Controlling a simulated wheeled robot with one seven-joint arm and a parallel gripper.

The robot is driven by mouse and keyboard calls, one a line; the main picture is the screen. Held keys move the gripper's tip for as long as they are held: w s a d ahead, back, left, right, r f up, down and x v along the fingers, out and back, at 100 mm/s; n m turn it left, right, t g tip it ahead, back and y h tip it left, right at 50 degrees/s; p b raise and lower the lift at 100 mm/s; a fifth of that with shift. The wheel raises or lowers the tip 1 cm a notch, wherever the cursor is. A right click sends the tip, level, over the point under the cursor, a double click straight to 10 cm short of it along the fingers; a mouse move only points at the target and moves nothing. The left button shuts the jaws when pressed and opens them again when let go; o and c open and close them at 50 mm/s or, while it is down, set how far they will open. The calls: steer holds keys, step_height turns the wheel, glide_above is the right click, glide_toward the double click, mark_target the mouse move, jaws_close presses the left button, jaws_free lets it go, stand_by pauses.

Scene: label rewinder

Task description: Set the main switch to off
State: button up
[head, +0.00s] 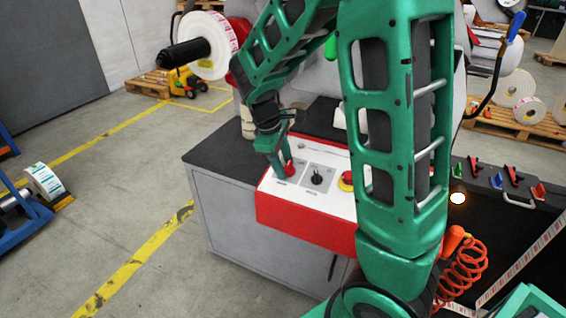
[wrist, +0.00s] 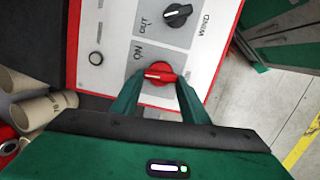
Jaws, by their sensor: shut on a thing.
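The main switch (wrist: 160,73) is a red rotary knob on a grey plate of the white panel. In the wrist view its grip bar lies roughly across the picture, with a pale mark at the left. The word ON shows on the plate beyond it, towards the left; an OFF mark is not seen. My gripper (wrist: 160,98) has one green finger on each side of the knob and is shut on it. In the head view the red knob (head: 290,169) shows at my gripper's fingertips (head: 281,168).
A black selector knob (head: 316,179) sits right beside the switch, and a red-and-yellow button (head: 346,181) lies farther right, partly behind my arm. Cardboard cores (wrist: 38,108) lie at the left.

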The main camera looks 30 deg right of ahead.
steer(key=shift+d+r+n+t, duration=0.1)
steer(key=shift+n+t, duration=0.05)
steer(key=shift+n, duration=1)
steer(key=shift+d+n+t, duration=0.1)
steer(key=shift+n+t, duration=0.05)
steer(key=shift+n, duration=1)
steer(key=o, duration=1.1)
steer(key=shift+c, duration=0.2)
steer(key=shift+a, duration=0.15)
steer(key=w+v, duration=0.1)
steer(key=v, duration=0.9)
steer(key=shift+s+a+r, duration=0.2)
steer(key=shift+s+a, duration=0.1)
steer(key=shift+s, duration=0.2)
steer(key=shift+d, duration=0.1)
